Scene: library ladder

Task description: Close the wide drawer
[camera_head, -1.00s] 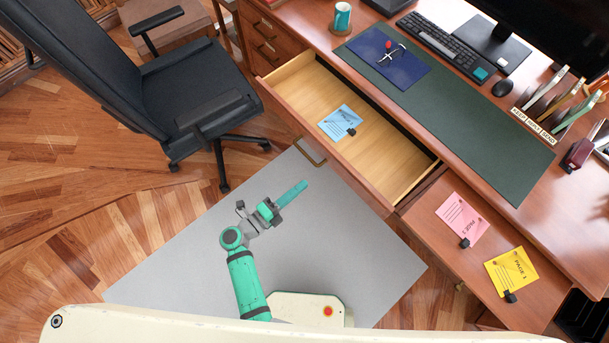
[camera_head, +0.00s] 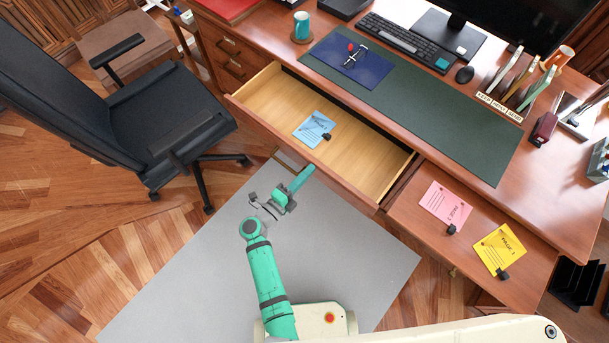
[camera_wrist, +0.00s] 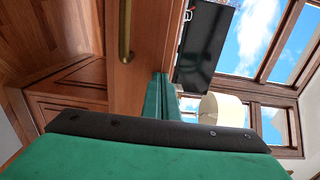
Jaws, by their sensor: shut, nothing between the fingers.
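The wide drawer (camera_head: 362,158) is pulled out from under the desk top, with its pale wooden inside showing. A blue note with a black clip (camera_head: 314,129) lies in it. The drawer front with its brass handle also shows in the wrist view (camera_wrist: 127,30). My gripper (camera_head: 303,178) is shut and empty, at the drawer's front face in the head view, near the middle of its length. In the wrist view its teal fingers (camera_wrist: 158,97) point at the drawer front. Whether they touch it I cannot tell. The handle is partly hidden behind my gripper in the head view.
A black office chair (camera_head: 165,125) stands left of the drawer. On the right, a pulled-out board (camera_head: 470,262) holds a pink note (camera_head: 446,207) and a yellow note (camera_head: 500,248). The grey mat (camera_head: 200,290) before the drawer is clear around my arm.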

